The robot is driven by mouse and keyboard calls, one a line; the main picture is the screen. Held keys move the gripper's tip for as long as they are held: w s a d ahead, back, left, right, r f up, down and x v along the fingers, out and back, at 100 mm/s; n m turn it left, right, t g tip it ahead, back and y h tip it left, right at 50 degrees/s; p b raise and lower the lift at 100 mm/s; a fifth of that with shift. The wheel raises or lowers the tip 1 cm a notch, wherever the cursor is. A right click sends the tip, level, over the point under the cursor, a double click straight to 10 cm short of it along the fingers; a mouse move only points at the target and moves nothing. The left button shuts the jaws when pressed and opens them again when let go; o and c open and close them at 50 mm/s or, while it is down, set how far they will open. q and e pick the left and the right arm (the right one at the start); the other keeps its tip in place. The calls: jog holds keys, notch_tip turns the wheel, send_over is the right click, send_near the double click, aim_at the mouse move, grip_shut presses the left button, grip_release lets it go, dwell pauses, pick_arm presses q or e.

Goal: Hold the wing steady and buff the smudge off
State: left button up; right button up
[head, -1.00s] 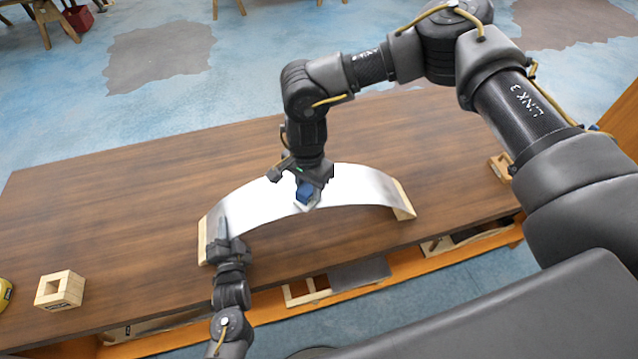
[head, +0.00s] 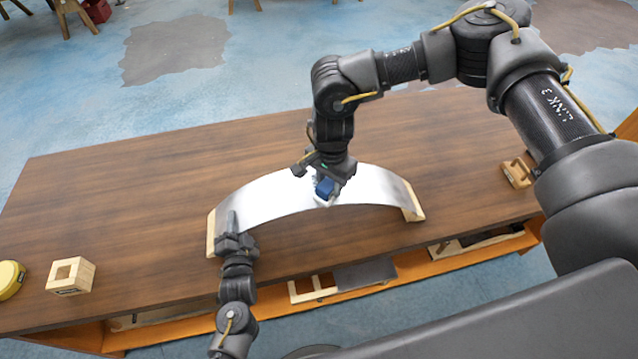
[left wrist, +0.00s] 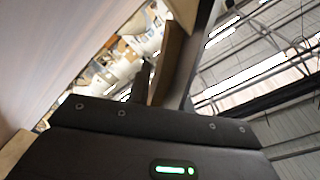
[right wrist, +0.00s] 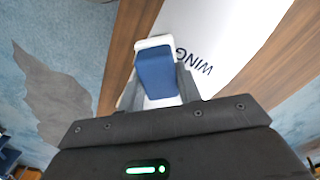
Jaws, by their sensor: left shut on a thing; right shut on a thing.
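The wing (head: 268,203) is a silvery-white curved sheet, arched between wooden end supports on the table. My left gripper (head: 232,222) is shut on the wing's near edge close to its left end. My right gripper (head: 330,178) is shut on a blue block (head: 324,188) with a white pad under it, at the top of the arch. In the right wrist view the blue block (right wrist: 155,75) sits between the fingers, and the wing (right wrist: 228,40) shows the word "WING". I cannot tell whether the pad touches the surface. No smudge can be made out.
The brown table (head: 120,190) is clear around the wing. A wooden block frame (head: 71,276) and a yellow round object (head: 10,278) lie at the left. Another wooden piece (head: 517,172) lies at the right. A shelf with wooden frames (head: 313,287) is below the front edge.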

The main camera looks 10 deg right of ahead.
jog(key=shift+d, duration=0.85)
jog(key=shift+r, duration=4.15)
pick_arm(q)
jog(key=o, duration=1)
jog(key=s, duration=1.2)
jog(key=shift+a, duration=0.25)
jog(key=shift+a+f, duration=0.1)
